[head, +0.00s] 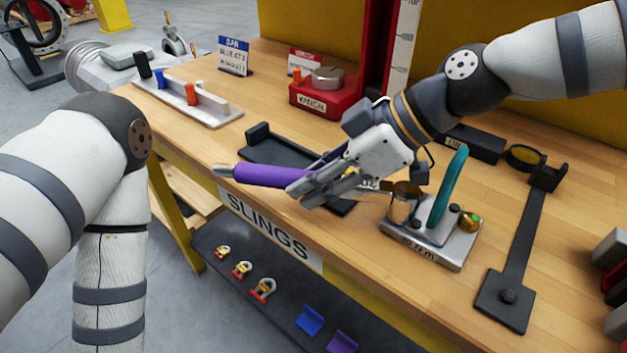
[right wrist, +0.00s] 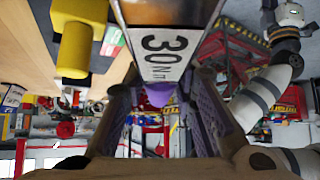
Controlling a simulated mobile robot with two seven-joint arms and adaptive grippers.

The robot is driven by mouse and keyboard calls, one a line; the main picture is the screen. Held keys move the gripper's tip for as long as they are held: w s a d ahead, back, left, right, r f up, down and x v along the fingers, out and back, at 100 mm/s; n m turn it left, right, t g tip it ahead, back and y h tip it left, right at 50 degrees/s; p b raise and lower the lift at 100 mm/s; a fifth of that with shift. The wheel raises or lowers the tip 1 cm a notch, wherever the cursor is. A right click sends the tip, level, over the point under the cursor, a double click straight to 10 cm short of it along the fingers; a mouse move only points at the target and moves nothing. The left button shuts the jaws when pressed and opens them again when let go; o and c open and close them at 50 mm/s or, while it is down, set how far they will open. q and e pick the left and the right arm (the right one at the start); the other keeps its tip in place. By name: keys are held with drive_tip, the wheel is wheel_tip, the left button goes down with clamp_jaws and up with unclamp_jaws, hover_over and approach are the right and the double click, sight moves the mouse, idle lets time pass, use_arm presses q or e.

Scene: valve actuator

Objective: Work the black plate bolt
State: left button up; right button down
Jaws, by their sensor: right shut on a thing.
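My right gripper (head: 310,187) is shut on the purple handle (head: 265,175) of a tool, near the front edge of the bench. The handle points left and has a metal end. In the right wrist view the purple handle (right wrist: 159,95) shows between the fingers, with a "30 Nm" label (right wrist: 162,55) close by. A black plate (head: 522,245) lies at the right of the bench.
A black tray (head: 280,148) lies behind the purple handle. A grey block (head: 452,255) with an upright teal handle (head: 447,190) stands between my right gripper and the black plate. A red fixture (head: 322,98) stands behind. Bare wood lies between block and plate.

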drive_tip(key=shift+w, duration=0.15)
drive_tip(key=shift+w+d+m+t, duration=0.25)
drive_tip(key=shift+w+m+t, duration=0.55)
drive_tip(key=shift+w+m, duration=0.25)
drive_tip(key=shift+w+d+r+m+t+h, duration=0.1)
drive_tip(key=shift+w+m+t+h, duration=0.25)
drive_tip(key=shift+m, duration=0.1)
drive_tip(key=shift+w, duration=0.1)
